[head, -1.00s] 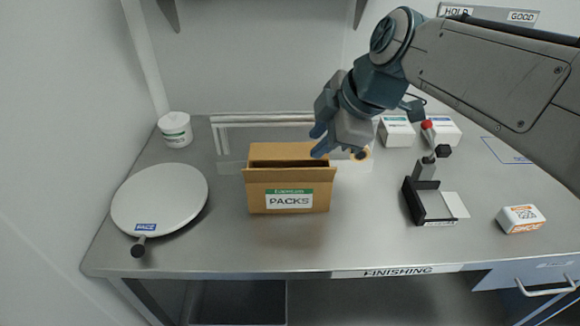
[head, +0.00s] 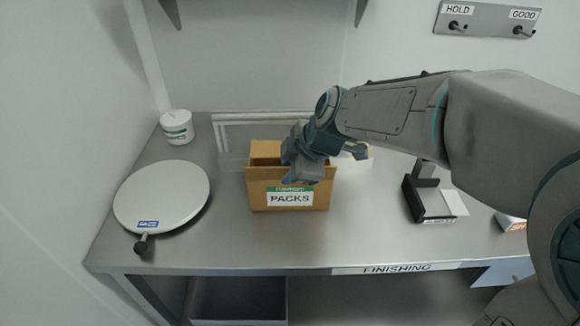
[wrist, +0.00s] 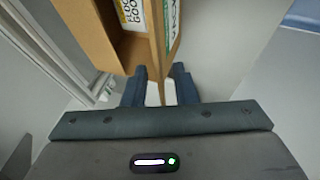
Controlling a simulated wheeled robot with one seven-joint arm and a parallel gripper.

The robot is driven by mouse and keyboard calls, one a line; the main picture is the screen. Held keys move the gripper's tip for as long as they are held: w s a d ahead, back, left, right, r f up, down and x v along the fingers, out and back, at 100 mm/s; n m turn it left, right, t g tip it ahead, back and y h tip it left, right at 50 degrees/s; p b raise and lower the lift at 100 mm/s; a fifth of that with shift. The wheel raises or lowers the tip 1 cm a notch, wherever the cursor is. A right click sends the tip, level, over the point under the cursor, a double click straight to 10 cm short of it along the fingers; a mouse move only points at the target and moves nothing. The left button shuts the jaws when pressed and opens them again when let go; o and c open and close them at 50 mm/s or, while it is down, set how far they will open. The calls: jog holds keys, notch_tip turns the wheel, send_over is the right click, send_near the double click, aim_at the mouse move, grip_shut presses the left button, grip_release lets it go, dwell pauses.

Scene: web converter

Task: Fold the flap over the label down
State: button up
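The brown carton (head: 258,200) stands open on the bench, its green-and-white PACKS label (head: 290,197) facing front. Its front flap (head: 262,174) stands up above the label, leaning slightly outward. My gripper (head: 300,177) is over the flap's right half, hiding part of the flap and opening. In the wrist view my gripper (wrist: 160,88) is open, its two fingers apart with the thin cardboard flap edge (wrist: 160,70) between them. Gaps seem to show on both sides of the cardboard. The carton's inside and a printed panel (wrist: 130,12) also show there.
A round grey plate (head: 160,195) with a black knob and a white tub (head: 176,127) stand at left. A clear rail frame (head: 232,135) is behind the carton. A black fixture (head: 416,200) stands at right. The bench in front of the carton is clear.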

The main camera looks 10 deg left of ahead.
grip_shut()
jog(key=w+g+p, duration=0.1)
jog(key=g+p, duration=0.1)
jog(key=g, duration=0.1)
jog(key=shift+w+a+r+m+h+p, duration=0.15)
jog(key=shift+w+r+m+h+p, duration=0.2)
jog(key=shift+w+r+m+h, duration=0.05)
jog(key=shift+w+a+f+m+g+h+p, duration=0.3)
jog(key=shift+w+g+p, duration=0.55)
jog(key=shift+g+p, duration=0.85)
jog(key=shift+w+a+f+m+g+h+p, duration=0.15)
jog(key=shift+w+f+m+g+h+p, duration=0.4)
jog(key=shift+g+p, duration=1.15)
jog(key=shift+w+a+f+m+g+h+p, duration=0.2)
jog(key=shift+w+f+m+g+p, duration=0.2)
jog(key=shift+w+g+p, duration=1)
jog(key=shift+s+g, duration=0.25)
jog(key=shift+g, duration=0.45)
